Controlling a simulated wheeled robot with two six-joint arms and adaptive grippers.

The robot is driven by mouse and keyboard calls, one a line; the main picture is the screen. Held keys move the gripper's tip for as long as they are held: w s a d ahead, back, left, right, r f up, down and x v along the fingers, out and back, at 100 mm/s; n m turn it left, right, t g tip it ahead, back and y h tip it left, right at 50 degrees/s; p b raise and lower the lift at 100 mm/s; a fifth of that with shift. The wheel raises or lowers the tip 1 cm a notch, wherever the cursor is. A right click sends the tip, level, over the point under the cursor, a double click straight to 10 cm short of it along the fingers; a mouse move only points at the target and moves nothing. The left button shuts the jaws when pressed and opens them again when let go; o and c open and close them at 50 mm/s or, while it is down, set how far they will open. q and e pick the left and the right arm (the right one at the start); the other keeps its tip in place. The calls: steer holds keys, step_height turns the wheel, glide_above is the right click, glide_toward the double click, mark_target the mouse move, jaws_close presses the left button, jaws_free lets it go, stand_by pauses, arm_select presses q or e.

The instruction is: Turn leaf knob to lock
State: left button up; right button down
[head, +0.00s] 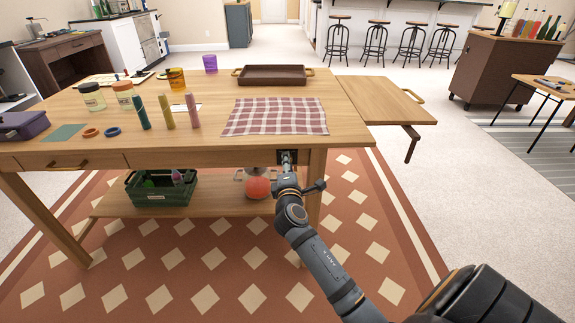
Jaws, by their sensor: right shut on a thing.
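A wooden worktable (350,125) has a side leaf (385,100) at its right end. The leaf is out, roughly level with the top, with a brass-coloured handle (414,96) and a wooden support (411,148) under it. The leaf knob sits at a small dark plate (281,156) on the front apron, near the right front leg. My right gripper (288,168) reaches up to it from below and is shut on the knob. The fingers hide most of the knob, so I cannot tell its turn angle. My left gripper is out of view.
On the table are a checked cloth (275,117), a brown tray (272,76), jars, candles and a purple box (20,126). The tiled rug before the table is clear.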

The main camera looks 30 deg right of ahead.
steer(key=shift+f, duration=0.15)
steer(key=c, duration=1)
jaws_free()
steer(key=v, duration=0.7)
steer(key=shift+s+a, duration=0.2)
steer(key=shift+s, duration=0.05)
